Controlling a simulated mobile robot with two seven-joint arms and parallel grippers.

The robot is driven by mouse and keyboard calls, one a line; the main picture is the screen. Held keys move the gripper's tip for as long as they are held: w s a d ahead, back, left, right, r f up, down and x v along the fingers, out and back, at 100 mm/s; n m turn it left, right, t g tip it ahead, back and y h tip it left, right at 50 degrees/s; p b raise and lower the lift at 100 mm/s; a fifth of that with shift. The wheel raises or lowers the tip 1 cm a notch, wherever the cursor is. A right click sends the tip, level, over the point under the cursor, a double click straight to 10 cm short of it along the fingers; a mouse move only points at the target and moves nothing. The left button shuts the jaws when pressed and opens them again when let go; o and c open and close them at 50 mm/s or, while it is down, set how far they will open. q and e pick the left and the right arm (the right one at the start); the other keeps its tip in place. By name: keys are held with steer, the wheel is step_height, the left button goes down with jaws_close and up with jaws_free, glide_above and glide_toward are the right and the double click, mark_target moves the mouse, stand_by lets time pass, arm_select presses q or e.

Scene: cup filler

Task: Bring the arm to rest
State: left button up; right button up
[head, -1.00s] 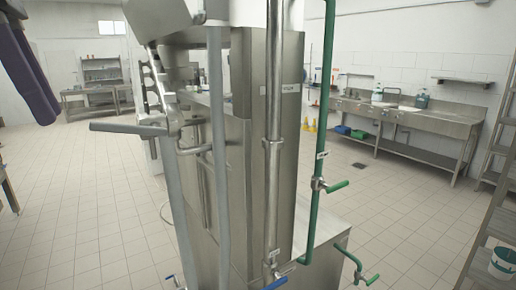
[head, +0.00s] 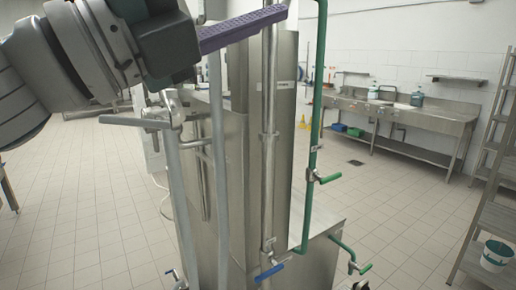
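My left gripper (head: 243,28) shows in the head view at the upper left. Its dark body ends in a purple ridged finger that points right, in front of the upper part of the steel machine (head: 228,135). Only one finger shows clearly, so the gap between the fingers is hidden. No object shows in it. From this view I cannot tell whether it touches the machine. My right gripper is out of view.
A lever handle (head: 134,122) sticks out left from the machine, just below my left arm. A green pipe (head: 315,120) with a green valve handle (head: 327,179) stands at its right. A steel shelf (head: 490,190) and bucket (head: 495,255) stand far right.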

arm_select(q)
steer(key=w+a+f+n+t+y, duration=0.1)
steer(key=a+f+n+t+y, duration=0.1)
steer(key=a+n+t+y, duration=0.45)
steer(key=w+a+f+n+t+y, duration=0.2)
steer(key=f+n+y, duration=0.15)
steer(key=n, duration=0.65)
steer(key=s+a+f+n+g+y, duration=0.4)
steer(key=a+f+n+y, duration=0.35)
steer(key=f+n, duration=0.3)
steer(key=s+a+f+n+g+y, duration=0.2)
steer(key=s+a+f+n+g, duration=0.15)
steer(key=s+f+g, duration=0.4)
steer(key=s+d+f+n+g, duration=0.1)
steer(key=s+f+g, duration=0.1)
steer(key=s+f, duration=0.45)
steer(key=s+f+n+g, duration=0.2)
steer(key=s+f+g, duration=0.1)
steer(key=s, duration=0.6)
step_height(320, 180, up, 13)
steer(key=p, duration=1.3)
steer(key=shift+h, duration=0.45)
